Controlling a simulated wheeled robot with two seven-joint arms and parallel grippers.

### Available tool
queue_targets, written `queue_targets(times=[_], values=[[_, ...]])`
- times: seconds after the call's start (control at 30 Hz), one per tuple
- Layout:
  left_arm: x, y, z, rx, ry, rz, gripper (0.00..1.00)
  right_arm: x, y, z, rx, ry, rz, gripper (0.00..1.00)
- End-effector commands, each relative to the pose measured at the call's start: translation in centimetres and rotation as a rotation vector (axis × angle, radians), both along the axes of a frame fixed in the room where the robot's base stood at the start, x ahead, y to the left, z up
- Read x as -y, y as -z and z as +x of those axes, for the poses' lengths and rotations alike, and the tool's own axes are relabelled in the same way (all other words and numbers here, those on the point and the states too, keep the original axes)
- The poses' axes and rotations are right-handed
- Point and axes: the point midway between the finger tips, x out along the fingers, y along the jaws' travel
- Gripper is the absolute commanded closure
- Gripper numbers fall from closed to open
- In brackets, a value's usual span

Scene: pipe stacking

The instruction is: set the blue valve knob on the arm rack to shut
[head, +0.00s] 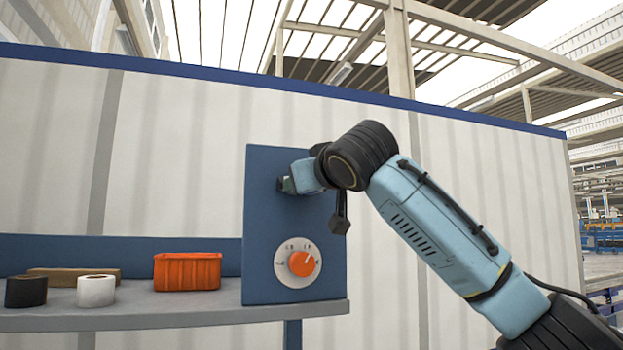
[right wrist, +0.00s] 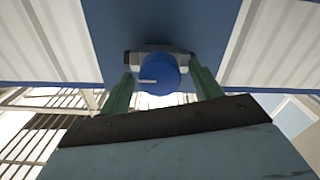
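The blue valve knob (right wrist: 160,76) shows in the right wrist view in front of a grey fitting on a blue panel (right wrist: 210,35). A pale pointer mark on the knob points to the left of that picture. My right gripper (right wrist: 162,78) has its two green fingers on either side of the knob, with a small gap visible at each side. In the head view my right gripper (head: 289,185) is at the upper part of the blue panel (head: 270,215) and hides the blue knob there. My left gripper is in neither view.
An orange knob on a white dial (head: 302,263) sits lower on the same panel. The grey shelf (head: 190,314) to the left holds an orange bin (head: 187,271), a white roll (head: 96,291), a black roll (head: 26,291) and a brown block (head: 75,277).

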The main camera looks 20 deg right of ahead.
Motion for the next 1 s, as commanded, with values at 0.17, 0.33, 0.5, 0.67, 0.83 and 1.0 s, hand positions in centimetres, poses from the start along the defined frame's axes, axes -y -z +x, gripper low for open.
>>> queue_targets(times=[0.17, 0.33, 0.5, 0.67, 0.83, 1.0], values=[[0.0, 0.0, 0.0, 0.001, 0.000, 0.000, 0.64, 0.0, 0.0, 0.0, 0.000, 0.000, 0.000, 0.59], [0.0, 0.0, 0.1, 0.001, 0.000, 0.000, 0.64, 0.0, 0.0, 0.0, 0.000, 0.000, 0.000, 0.80], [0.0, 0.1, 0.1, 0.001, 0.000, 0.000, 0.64, 0.0, 0.0, -0.1, -0.001, -0.001, 0.009, 0.80], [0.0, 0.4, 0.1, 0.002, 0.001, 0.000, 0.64, 0.0, 0.1, 0.0, -0.002, -0.001, 0.053, 0.80], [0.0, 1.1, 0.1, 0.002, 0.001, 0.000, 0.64, -0.1, 0.1, 0.0, -0.006, -0.002, 0.150, 0.80], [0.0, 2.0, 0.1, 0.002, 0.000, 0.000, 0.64, -0.1, 0.2, 0.0, -0.011, -0.004, 0.294, 0.80]])
